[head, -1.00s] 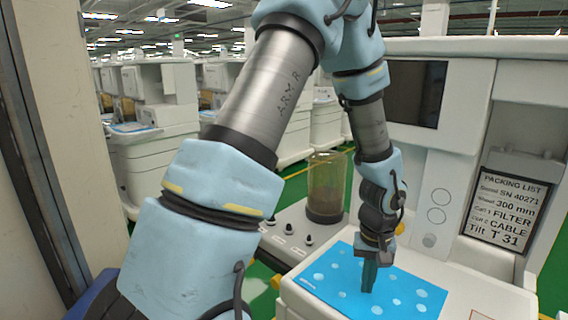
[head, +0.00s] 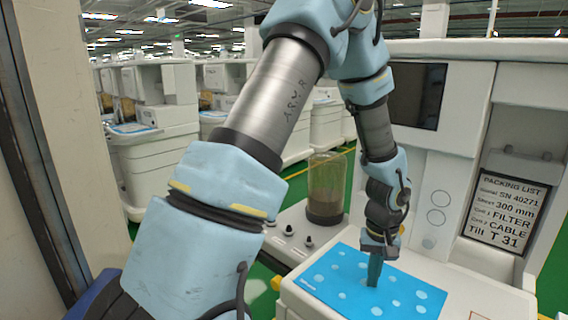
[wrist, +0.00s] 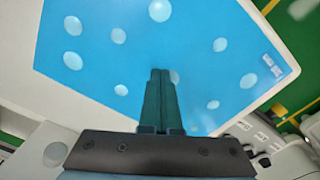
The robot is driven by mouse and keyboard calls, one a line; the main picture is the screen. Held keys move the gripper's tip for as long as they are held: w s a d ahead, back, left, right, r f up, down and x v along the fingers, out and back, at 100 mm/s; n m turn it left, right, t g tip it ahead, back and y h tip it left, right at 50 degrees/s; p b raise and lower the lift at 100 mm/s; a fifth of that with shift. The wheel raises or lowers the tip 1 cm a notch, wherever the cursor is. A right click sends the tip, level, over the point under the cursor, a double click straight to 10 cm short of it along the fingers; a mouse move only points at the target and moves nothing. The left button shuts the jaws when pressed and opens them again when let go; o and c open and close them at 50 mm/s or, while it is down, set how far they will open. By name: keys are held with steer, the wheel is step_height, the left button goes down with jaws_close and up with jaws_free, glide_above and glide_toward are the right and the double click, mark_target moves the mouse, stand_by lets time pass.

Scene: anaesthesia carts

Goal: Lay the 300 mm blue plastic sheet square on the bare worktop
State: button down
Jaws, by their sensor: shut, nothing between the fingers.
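The blue plastic sheet (head: 338,283), with pale round spots, lies flat on the white worktop (head: 472,299) of the cart in front of me. It also fills much of the wrist view (wrist: 190,40). My gripper (head: 373,284) points down over the middle of the sheet with its fingers together and nothing between them. In the wrist view the fingertips (wrist: 160,72) are over the sheet; I cannot tell whether they touch it. My fingers hide a small part of the sheet.
A clear cylinder (head: 326,188) with a brown bottom stands behind the sheet, near black knobs (head: 290,231). The cart's upright body with a dark screen (head: 417,95) and a packing list (head: 508,209) reading "Sheet 300 mm" rises behind. Green floor (head: 262,292) shows at left.

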steer(key=shift+r+p, duration=2.6)
steer(key=shift+r, duration=0.85)
